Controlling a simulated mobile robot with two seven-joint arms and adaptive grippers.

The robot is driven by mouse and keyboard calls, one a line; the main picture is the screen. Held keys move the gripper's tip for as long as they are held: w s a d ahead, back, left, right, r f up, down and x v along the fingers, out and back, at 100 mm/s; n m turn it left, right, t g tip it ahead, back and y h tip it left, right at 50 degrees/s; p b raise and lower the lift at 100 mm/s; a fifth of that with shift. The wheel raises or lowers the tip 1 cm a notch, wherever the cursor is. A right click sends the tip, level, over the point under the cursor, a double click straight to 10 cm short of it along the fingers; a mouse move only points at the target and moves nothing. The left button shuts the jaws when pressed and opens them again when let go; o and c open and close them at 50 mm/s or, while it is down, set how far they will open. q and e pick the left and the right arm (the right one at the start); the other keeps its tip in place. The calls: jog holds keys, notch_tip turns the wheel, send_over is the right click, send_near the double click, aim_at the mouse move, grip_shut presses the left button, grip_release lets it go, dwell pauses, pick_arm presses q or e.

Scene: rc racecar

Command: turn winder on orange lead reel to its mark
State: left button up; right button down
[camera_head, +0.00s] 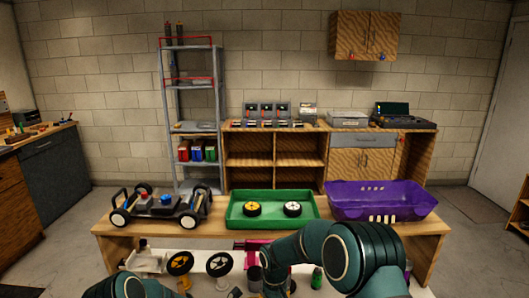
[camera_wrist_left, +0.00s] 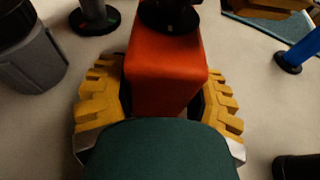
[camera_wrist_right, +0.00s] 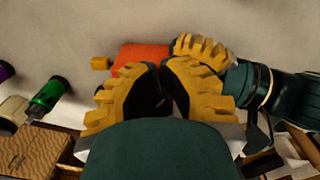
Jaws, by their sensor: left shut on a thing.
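The orange lead reel (camera_wrist_left: 165,70) is a boxy orange body in the left wrist view. My left gripper (camera_wrist_left: 163,95) is shut on it, one yellow finger on each side. A dark round part (camera_wrist_left: 168,14) shows at the reel's far end; I cannot tell whether it is the winder. In the right wrist view the reel (camera_wrist_right: 140,55) is partly covered by my right gripper (camera_wrist_right: 161,68). Its yellow fingers are close together in front of the reel, with dark pads between; whether they grip anything is unclear. The mark is not visible. In the head view my arms hide the reel.
A green tray (camera_head: 272,221) with two wheels, a purple bin (camera_head: 382,214) and a car chassis (camera_head: 160,206) stand on the bench. A grey cup (camera_wrist_left: 32,55) and a blue post (camera_wrist_left: 300,50) stand near the reel. A green bottle (camera_wrist_right: 47,95) is left of my right gripper.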

jog(key=shift+w+a+r, duration=0.2)
jog(key=shift+a+r, duration=0.05)
jog(key=shift+a, duration=0.05)
dwell(0.4)
